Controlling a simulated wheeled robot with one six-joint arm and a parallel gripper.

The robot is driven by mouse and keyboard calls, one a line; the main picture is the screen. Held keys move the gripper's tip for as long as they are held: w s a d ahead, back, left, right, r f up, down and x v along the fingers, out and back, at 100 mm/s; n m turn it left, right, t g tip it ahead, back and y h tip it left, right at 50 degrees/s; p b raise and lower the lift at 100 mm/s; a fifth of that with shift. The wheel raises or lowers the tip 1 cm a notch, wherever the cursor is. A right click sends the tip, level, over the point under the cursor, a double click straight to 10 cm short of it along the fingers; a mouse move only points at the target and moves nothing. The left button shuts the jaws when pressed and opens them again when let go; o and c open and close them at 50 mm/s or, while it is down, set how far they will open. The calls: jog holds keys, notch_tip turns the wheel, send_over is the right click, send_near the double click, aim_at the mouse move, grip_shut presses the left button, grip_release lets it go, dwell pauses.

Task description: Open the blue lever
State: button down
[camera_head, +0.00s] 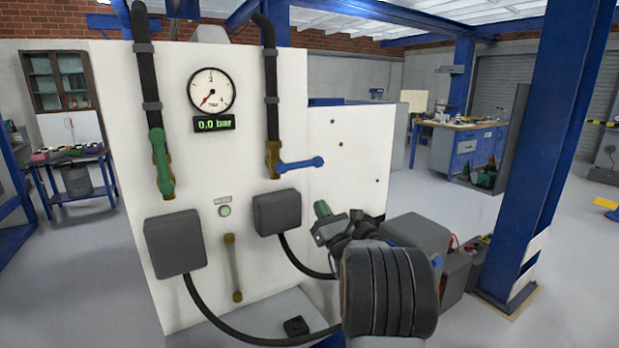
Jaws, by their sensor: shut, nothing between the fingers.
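The blue lever (302,163) sticks out sideways to the right from the brass valve (273,158) at the lower end of the right black pipe. It lies roughly level, across the pipe's line. My gripper (328,222) is shut and empty, below and a little right of the lever, apart from it. My dark arm hides part of the panel's lower right.
A blue column (545,150) stands right. Space around the blue lever is clear.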

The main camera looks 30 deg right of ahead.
aim_at(301, 165)
jog(key=w+r, duration=0.6)
jog(key=r, duration=0.1)
jog(key=shift+d+r+p, duration=0.15)
jog(key=shift+r+p, duration=0.05)
jog(key=shift+p, duration=0.25)
jog(key=shift+d, duration=0.1)
